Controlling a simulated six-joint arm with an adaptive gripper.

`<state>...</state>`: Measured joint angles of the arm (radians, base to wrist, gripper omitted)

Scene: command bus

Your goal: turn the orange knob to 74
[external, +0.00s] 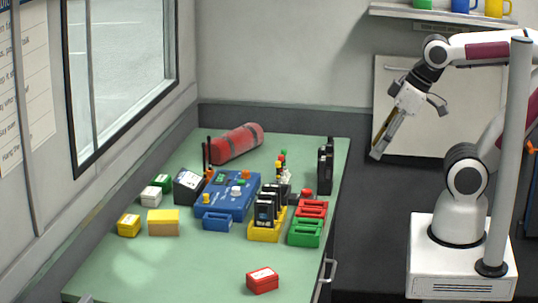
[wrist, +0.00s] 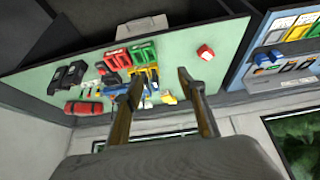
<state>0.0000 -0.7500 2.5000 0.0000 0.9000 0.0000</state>
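A blue control box (external: 215,207) stands in the middle of the green table, with several small knobs and buttons on top. An orange knob (external: 246,174) shows at its far right corner. A yellow-orange knob (external: 207,199) sits at its near left. The number any knob points to is too small to read. My gripper (external: 379,150) hangs in the air right of the table, well away from the box. In the wrist view my gripper (wrist: 160,77) has its two fingers apart with nothing held between them. The box is mostly hidden behind the fingers there.
Small coloured boxes stand at left, and a red box (external: 262,280) in front. The table's near left is clear.

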